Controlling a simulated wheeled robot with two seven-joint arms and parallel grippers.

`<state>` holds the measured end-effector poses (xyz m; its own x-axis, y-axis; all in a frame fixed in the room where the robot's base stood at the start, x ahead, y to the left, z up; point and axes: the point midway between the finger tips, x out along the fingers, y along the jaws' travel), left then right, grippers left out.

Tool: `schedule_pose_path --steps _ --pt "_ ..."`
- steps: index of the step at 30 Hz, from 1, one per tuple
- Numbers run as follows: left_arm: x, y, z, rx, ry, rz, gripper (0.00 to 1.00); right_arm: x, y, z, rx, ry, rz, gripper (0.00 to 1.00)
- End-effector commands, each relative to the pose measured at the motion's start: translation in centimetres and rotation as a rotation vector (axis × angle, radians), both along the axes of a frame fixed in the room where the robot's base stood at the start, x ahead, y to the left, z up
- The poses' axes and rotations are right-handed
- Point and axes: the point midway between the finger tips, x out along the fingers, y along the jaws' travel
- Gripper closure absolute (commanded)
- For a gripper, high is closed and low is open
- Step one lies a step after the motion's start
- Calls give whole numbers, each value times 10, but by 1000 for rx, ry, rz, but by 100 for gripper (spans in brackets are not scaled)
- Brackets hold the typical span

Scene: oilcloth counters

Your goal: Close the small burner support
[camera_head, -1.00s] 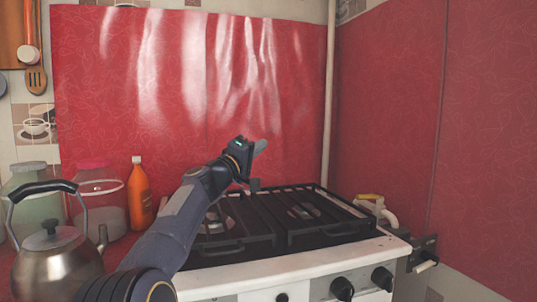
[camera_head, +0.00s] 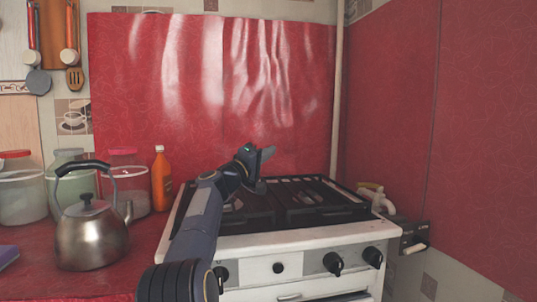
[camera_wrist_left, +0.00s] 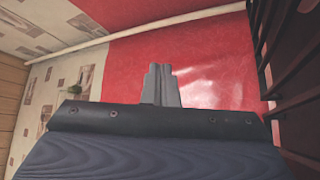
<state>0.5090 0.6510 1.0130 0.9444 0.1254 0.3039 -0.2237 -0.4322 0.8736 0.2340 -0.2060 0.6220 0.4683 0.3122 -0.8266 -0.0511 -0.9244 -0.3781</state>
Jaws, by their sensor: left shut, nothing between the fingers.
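The stove (camera_head: 300,240) has a white front and a dark top. Two black burner supports lie on it side by side, the left one (camera_head: 250,217) partly hidden by my arm and the right one (camera_head: 318,203) more fully in view. Both look flat; I cannot tell which is the small one. My left gripper (camera_head: 265,156) is above the back left part of the stove, apart from the supports, with nothing held. Its fingers are together in the left wrist view (camera_wrist_left: 161,84), where dark bars (camera_wrist_left: 290,75) show at the right edge. My right gripper is not in view.
A steel kettle (camera_head: 91,240) stands on the red counter left of the stove. Behind it are an orange bottle (camera_head: 161,180) and several jars. The air above the stove's right side is clear.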

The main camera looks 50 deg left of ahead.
Motion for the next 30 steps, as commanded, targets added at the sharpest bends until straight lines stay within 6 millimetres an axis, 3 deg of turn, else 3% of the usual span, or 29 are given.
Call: schedule_pose_path --steps 5,13,18,30 --pt "-9 -1 -4 -1 0 1 100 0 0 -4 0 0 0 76" --pt "-53 -7 -18 0 0 2 100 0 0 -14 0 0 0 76" --pt "-70 -9 -23 0 0 1 100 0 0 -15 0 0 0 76" --pt "-74 -10 -24 0 0 0 100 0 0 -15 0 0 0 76"
